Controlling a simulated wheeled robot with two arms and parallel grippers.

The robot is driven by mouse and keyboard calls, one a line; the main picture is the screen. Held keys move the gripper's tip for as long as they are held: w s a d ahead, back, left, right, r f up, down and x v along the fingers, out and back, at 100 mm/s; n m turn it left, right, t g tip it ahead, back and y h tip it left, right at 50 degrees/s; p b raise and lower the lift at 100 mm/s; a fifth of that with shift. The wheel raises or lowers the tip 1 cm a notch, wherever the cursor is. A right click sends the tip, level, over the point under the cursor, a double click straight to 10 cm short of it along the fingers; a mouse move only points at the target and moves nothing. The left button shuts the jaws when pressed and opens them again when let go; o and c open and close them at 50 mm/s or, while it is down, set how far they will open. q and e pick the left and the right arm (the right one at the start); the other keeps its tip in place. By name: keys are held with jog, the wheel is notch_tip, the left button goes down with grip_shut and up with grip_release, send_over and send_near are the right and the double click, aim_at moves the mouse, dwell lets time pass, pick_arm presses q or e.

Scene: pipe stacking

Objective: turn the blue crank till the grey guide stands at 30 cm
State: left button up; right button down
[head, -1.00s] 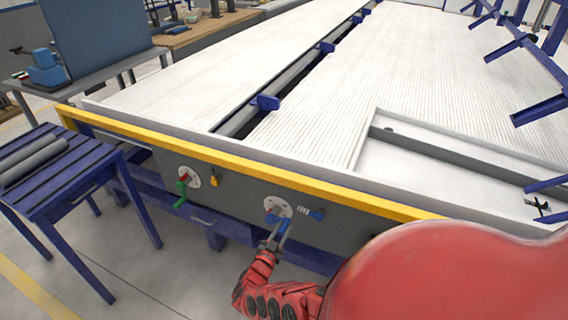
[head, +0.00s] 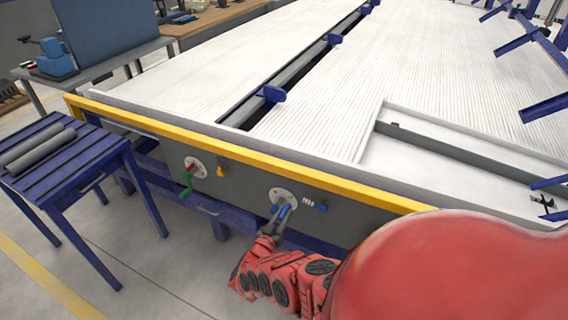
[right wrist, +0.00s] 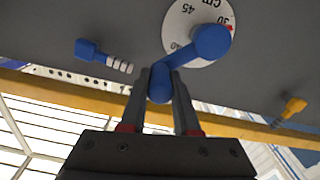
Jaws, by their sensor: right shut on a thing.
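The blue crank (head: 284,211) sits on a round white dial (head: 283,196) on the grey front panel of the long table. My right gripper (head: 277,221) reaches up from below and is shut on the crank's handle. In the right wrist view the gripper (right wrist: 160,88) has a finger on either side of the blue handle (right wrist: 160,80), which hangs lower left of the crank's hub. The dial (right wrist: 180,22) reads "cm", with 45 and 30 visible and a red mark close to 30. A grey bar (head: 455,160), seemingly the guide, lies across the recess at the right. My left gripper is out of view.
A blue rack (head: 75,165) with grey pipes (head: 38,148) stands at the left. A yellow rail (head: 270,157) runs above the panel.

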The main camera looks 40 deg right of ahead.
jog(key=c, duration=0.6)
grip_release()
jog(key=shift+c, duration=0.2)
jog(key=p+v, duration=0.1)
jog(key=v, duration=1.6)
jog(key=shift+a+p, duration=0.2)
jog(key=shift+p, duration=0.1)
jog(key=shift+s+f, duration=0.1)
